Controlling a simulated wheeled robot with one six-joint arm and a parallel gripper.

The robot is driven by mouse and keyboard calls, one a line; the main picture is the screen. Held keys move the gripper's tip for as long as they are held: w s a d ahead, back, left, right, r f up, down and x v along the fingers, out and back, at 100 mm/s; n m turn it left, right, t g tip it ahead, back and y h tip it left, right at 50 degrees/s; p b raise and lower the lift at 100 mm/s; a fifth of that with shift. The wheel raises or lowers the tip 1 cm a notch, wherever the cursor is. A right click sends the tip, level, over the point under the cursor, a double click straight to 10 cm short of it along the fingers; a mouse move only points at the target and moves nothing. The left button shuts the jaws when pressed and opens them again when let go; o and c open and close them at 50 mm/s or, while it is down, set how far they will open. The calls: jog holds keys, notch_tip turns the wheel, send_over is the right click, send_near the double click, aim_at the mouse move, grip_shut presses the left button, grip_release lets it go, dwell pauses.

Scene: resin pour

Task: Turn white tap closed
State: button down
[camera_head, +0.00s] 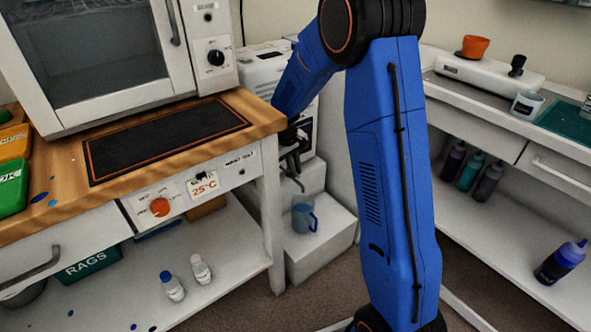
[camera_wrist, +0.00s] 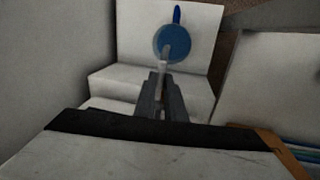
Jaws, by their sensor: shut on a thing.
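My gripper (camera_wrist: 162,92) points down towards a pale tap (camera_wrist: 161,67) in the wrist view. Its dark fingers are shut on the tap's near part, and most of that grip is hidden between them. The tap's spout reaches out over a blue jug (camera_wrist: 178,46). In the head view my gripper (camera_head: 290,155) is small and dark beside the front of a white machine (camera_head: 262,66), partly hidden by the bench corner. The blue jug (camera_head: 303,216) stands below on a white step, its handle to the right.
A wooden-topped bench (camera_head: 262,108) with a black mat (camera_head: 165,138) and an oven (camera_head: 95,45) stands at left. A white counter (camera_head: 470,110) with cups is at right, with bottles on its lower shelf. White steps (camera_head: 325,245) fill the gap between.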

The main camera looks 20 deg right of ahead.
jog(key=shift+w+a+m+g, duration=0.2)
jog(key=shift+a+m, duration=0.4)
jog(key=shift+m, duration=0.8)
jog(key=shift+w+a+m+g, duration=0.1)
jog(key=shift+a+m+g, duration=0.35)
jog(key=shift+m, duration=0.95)
jog(key=shift+w+a+m+g, duration=0.15)
jog(key=shift+a+m, duration=0.55)
jog(key=shift+m, duration=0.7)
jog(key=c, duration=1.8)
grip_release()
jog(key=shift+r, duration=0.1)
jog(key=shift+v, duration=3.65)
